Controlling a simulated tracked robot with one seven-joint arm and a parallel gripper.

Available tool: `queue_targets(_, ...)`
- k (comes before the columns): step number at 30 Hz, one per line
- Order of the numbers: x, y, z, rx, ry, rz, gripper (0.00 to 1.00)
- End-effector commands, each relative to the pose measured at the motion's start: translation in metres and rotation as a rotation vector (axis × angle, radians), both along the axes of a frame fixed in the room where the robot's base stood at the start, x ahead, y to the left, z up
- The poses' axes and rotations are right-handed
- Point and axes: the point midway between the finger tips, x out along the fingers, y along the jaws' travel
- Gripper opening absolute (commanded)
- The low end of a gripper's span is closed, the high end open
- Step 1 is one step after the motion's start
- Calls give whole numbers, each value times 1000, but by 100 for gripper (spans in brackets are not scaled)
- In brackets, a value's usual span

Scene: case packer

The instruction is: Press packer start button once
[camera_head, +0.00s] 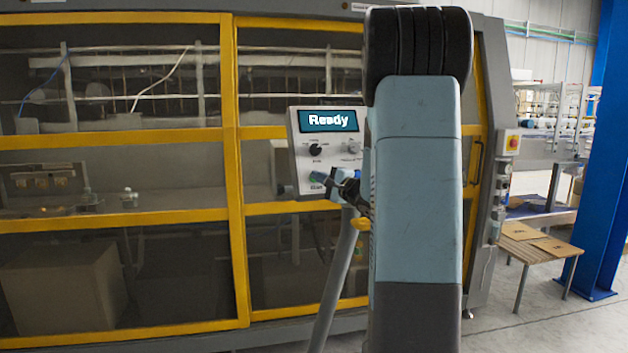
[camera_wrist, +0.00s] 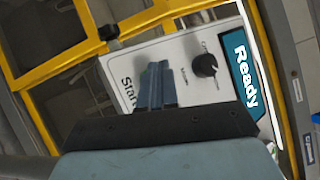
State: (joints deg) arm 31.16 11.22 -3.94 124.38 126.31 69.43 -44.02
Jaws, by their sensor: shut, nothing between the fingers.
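The packer's control panel (camera_head: 333,165) stands on a slanted grey post, with a lit display reading "Ready" (camera_head: 328,121). A small green start button (camera_head: 316,177) is at the panel's lower left. My gripper (camera_head: 330,180) is shut and empty, its tips close to the right of the button; I cannot tell whether they touch it. In the wrist view the panel (camera_wrist: 118,70) appears turned on its side. The shut fingers (camera_wrist: 157,72) cover the area beside the "Start" label (camera_wrist: 128,95), and the button itself is hidden there.
A black rotary knob (camera_head: 315,149) sits above the button. The yellow-framed packer (camera_head: 232,180) stands behind. A red stop button (camera_head: 513,142) is on its right end. A wooden table (camera_head: 530,243) and a blue column (camera_head: 600,150) stand at right. My arm hides part of the panel's right side.

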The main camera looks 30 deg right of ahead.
Motion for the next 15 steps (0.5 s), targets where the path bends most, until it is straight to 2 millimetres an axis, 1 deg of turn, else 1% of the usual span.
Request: queue_targets(15,7,-2,-3,1,0,0,0)
